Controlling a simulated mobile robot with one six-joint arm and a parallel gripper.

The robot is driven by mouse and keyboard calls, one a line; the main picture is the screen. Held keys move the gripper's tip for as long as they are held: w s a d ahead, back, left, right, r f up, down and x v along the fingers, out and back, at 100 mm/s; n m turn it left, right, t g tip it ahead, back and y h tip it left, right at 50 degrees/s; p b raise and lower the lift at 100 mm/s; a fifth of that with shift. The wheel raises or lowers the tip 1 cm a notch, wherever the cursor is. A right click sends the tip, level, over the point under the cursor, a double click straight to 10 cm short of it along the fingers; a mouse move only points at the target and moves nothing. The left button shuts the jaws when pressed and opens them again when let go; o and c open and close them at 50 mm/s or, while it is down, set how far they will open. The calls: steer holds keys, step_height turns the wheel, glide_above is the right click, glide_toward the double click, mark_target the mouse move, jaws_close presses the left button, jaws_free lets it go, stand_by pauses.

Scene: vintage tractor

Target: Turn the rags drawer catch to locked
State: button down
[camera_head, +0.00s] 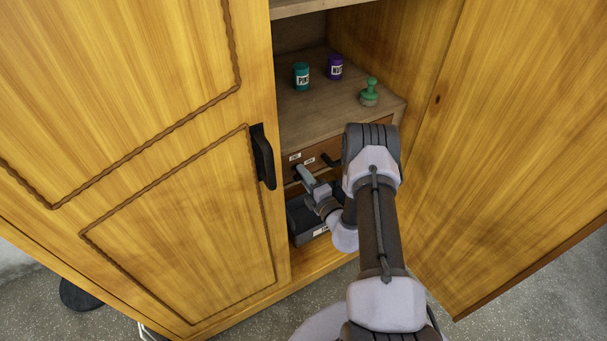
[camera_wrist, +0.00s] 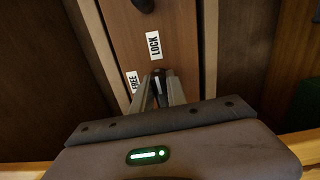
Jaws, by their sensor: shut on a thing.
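The brown wooden drawer front (camera_head: 320,152) is inside the open cabinet, below a shelf. It also shows in the wrist view (camera_wrist: 181,45). It carries a white LOCK label (camera_wrist: 153,45) and a white FREE label (camera_wrist: 131,82). My gripper (camera_wrist: 161,86) is shut on the small dark catch (camera_wrist: 160,75) at the drawer front, just below LOCK and to the right of FREE. The fingers hide most of the catch, so I cannot tell which label it points to. In the head view my gripper (camera_head: 303,175) reaches the drawer's left end.
A dark drawer handle (camera_head: 330,160) sticks out right of the labels. A grey bin (camera_head: 304,222) stands below. A teal jar (camera_head: 301,77), a purple jar (camera_head: 335,67) and a green stamp-like object (camera_head: 369,93) stand on the shelf. Cabinet doors flank my arm on the left (camera_head: 180,230) and right (camera_head: 500,150).

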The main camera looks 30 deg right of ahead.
steer(key=shift+m, duration=0.4)
steer(key=c, duration=1.3)
jaws_free()
steer(key=s+p, duration=0.1)
steer(key=s, duration=0.4)
steer(key=s+p, duration=0.1)
steer(key=s, duration=0.5)
steer(key=s+p, duration=0.1)
steer(key=s, duration=0.5)
steer(key=shift+s+d, duration=0.2)
steer(key=shift+d, duration=0.1)
